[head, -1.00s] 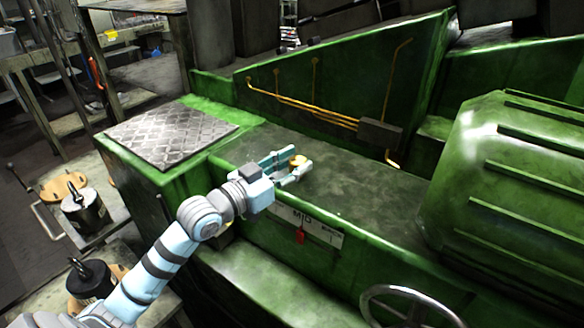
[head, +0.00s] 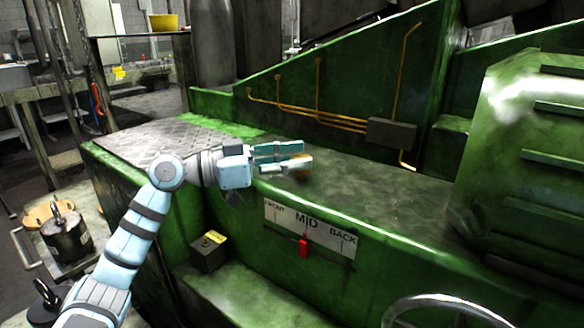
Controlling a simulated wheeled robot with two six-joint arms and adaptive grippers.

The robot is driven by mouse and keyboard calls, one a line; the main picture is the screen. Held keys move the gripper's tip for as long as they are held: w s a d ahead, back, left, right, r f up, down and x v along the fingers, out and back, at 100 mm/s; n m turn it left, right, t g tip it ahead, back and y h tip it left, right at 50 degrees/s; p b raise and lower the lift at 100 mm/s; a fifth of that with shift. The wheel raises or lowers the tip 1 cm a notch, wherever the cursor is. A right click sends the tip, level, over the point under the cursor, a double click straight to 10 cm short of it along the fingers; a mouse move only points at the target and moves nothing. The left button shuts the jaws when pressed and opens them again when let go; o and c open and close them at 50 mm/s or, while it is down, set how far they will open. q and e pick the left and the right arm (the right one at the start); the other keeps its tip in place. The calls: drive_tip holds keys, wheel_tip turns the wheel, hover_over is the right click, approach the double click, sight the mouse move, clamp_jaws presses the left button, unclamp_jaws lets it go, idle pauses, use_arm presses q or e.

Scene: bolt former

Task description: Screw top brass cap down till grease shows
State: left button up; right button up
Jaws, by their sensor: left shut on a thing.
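My left gripper (head: 300,156) reaches in from the left over the green machine's top ledge, its fingers pointing right. It is shut on the brass cap (head: 302,177), a small round golden piece on the ledge near its front edge. My right gripper is not in view.
Yellow pipes (head: 320,115) run along the green back wall to a dark box (head: 391,133). A FRONT-MID-BACK plate (head: 307,228) with a red pointer (head: 303,246) is below the ledge. A handwheel (head: 445,303) stands lower right, a ribbed green housing (head: 530,150) right.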

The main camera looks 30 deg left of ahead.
sight(257, 184)
use_arm(q)
drive_tip(key=shift+f, duration=0.2)
drive_tip(key=o, duration=1.2)
drive_tip(key=shift+w+d, duration=0.1)
drive_tip(key=shift+d, duration=0.05)
drive_tip(key=shift+c, duration=0.2)
drive_tip(key=v, duration=0.7)
drive_tip(key=shift+s+a, duration=0.25)
drive_tip(key=shift+a, duration=0.05)
drive_tip(key=shift+w, duration=0.1)
drive_tip(key=shift+d, duration=0.1)
